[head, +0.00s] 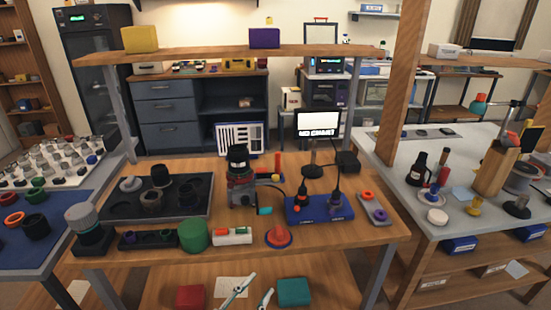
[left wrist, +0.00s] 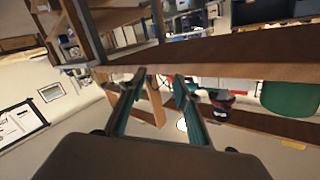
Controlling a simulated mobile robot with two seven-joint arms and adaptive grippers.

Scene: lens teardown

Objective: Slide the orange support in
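A black camera lens (head: 238,158) stands upright in a dark grey and red fixture (head: 241,190) at the middle of the wooden table. An orange-red bar with a knob (head: 268,177) sticks out at the fixture's right side; it may be the orange support, and I cannot tell how far in it sits. An orange cone-like piece (head: 279,234) stands on a purple base near the table's front edge. My left gripper (head: 261,283) is low in front of the table edge, open and empty, apart from all of these. Its spread fingers also show in the left wrist view (left wrist: 158,82). My right gripper is not in view.
A green cylinder (head: 194,235), a white block with coloured buttons (head: 233,236) and a blue box with two knobs (head: 320,209) crowd the table front. A lower shelf carries a red box (head: 190,297) and a teal box (head: 294,291) beside my gripper.

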